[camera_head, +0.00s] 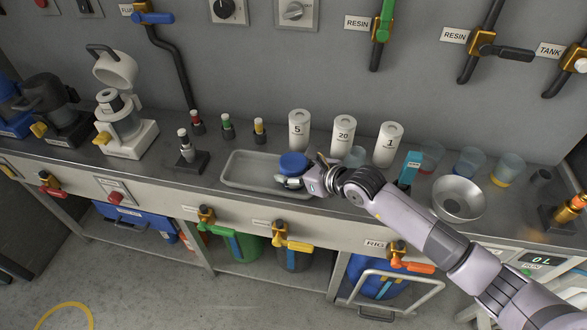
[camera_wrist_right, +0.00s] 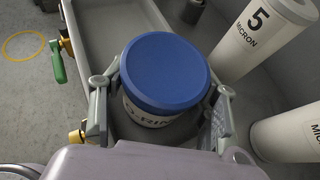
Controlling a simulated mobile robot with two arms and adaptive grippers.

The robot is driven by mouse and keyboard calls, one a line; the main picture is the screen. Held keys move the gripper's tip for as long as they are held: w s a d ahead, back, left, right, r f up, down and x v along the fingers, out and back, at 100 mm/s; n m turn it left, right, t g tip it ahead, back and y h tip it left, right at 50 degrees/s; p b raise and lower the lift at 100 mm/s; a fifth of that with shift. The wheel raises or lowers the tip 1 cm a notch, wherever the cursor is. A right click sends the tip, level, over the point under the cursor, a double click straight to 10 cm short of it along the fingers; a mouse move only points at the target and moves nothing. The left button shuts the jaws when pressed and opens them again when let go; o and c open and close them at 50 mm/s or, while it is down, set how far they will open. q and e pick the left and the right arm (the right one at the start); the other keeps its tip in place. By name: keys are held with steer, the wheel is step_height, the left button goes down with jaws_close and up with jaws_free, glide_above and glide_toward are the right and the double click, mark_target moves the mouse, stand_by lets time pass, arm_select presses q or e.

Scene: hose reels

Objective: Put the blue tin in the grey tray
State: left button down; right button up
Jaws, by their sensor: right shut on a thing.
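The blue tin (camera_head: 293,163) has a blue lid and a pale labelled side. In the right wrist view the tin (camera_wrist_right: 165,75) sits between the fingers of my right gripper (camera_wrist_right: 160,112), which is shut on it. In the head view my right gripper (camera_head: 305,180) reaches it from the right. The tin is over the right part of the grey tray (camera_head: 240,175), inside its outline; I cannot tell whether it touches the tray floor. The grey tray (camera_wrist_right: 85,30) also shows behind the tin in the wrist view. My left gripper is not in view.
White filter cylinders (camera_head: 299,128) stand behind the tray, close to my right gripper. A dark stand (camera_head: 190,160) is left of the tray. The tray's left part is empty.

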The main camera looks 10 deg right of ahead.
mark_target(303, 172)
steer(key=o, duration=0.9)
steer(key=shift+f, duration=0.15)
steer(key=shift+o, duration=0.2)
steer(key=v, duration=0.6)
steer(key=shift+s+d+r, duration=0.2)
steer(key=shift+s+r, duration=0.05)
steer(key=shift+r, duration=0.05)
steer(key=shift+s+d+r, duration=0.2)
steer(key=shift+s+r, duration=0.05)
steer(key=shift+s, duration=0.05)
